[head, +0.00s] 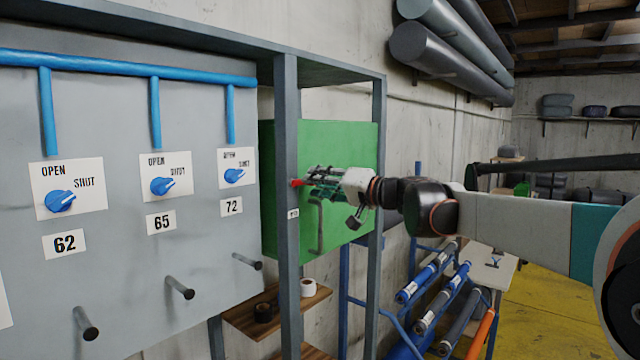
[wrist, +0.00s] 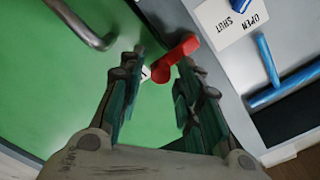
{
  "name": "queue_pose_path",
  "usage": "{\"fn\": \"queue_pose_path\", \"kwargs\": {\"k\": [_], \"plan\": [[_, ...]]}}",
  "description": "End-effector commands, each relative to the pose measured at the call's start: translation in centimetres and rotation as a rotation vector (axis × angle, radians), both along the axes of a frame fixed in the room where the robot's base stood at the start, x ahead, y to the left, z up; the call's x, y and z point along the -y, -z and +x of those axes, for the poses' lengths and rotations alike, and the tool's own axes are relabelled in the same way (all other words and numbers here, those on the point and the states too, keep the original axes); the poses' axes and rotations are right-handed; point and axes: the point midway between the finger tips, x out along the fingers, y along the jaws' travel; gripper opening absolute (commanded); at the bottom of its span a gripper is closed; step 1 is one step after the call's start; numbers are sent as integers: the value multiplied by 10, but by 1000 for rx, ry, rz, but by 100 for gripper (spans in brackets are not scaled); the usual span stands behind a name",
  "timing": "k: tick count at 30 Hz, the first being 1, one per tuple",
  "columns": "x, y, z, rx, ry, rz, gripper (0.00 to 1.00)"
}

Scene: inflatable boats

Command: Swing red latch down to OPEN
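The red latch (wrist: 173,58) is a short, rounded lever at the edge of the green cabinet door (wrist: 50,110), beside the grey post. In the head view only a small red piece of the latch (head: 297,183) shows left of my fingertips. My gripper (head: 312,180) reaches in from the right in front of the green door (head: 350,150). In the wrist view my gripper (wrist: 161,60) is open, with the latch's rounded lower end between the fingertips. The latch's upper end passes by the right fingertip. I cannot tell whether a finger touches it.
A grey bent handle (head: 319,226) stands out from the green door below my gripper. A grey post (head: 287,120) stands close on the left. The left panel has blue knobs (head: 162,186) and protruding pegs (head: 180,288). A wooden shelf (head: 240,318) lies below.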

Motion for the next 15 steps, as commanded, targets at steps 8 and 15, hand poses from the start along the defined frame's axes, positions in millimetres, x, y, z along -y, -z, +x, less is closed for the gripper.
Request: {"fn": "queue_pose_path", "kwargs": {"k": [8,15], "plan": [[0,0,0,0,0,0,0],[0,2,0,-25,0,20,0]]}}
